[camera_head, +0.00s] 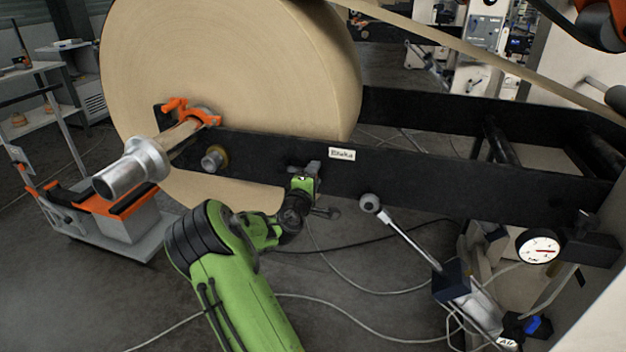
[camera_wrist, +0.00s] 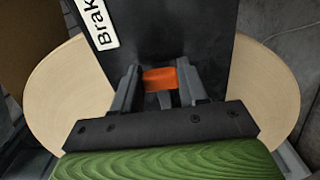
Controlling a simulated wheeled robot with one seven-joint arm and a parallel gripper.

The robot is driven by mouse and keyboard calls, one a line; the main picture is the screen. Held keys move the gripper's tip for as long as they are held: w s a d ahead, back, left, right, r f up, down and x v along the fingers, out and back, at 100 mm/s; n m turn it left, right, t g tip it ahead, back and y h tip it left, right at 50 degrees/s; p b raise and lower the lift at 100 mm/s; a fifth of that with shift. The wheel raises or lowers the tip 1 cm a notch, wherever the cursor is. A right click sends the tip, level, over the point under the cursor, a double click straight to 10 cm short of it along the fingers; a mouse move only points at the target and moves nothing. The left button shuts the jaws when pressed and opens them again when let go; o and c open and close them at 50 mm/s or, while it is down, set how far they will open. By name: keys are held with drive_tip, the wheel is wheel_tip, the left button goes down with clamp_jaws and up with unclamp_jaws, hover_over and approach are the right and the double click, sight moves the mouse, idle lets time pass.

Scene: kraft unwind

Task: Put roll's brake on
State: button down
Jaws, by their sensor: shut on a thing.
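The big tan paper roll (camera_head: 230,70) sits on a shaft in a black frame (camera_head: 440,180). A white label reading "Brake" (camera_head: 342,154) is on the frame's side, and part of it shows in the wrist view (camera_wrist: 97,22). My gripper (camera_head: 308,175) is at the frame's side just left of and below this label. In the wrist view my gripper (camera_wrist: 160,88) is shut on a small orange piece (camera_wrist: 160,78), which looks like the brake's handle. The fingers stand on either side of it. In the head view my gripper hides this piece.
A metal lever with a round knob (camera_head: 370,203) stands right of my gripper. A dial gauge (camera_head: 538,246) is farther right. An orange clamp (camera_head: 190,110) is on the shaft (camera_head: 130,170), whose end juts out at left. A grey and orange cart (camera_head: 120,225) stands below. Cables cross the floor.

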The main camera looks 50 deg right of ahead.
drive_tip(key=shift+f, duration=0.2)
drive_tip(key=c, duration=0.6)
unclamp_jaws()
drive_tip(key=shift+r, duration=0.1)
drive_tip(key=v, duration=1.5)
drive_tip(key=shift+a+b, duration=0.4)
drive_tip(key=shift+b, duration=0.05)
drive_tip(key=shift+s, duration=0.1)
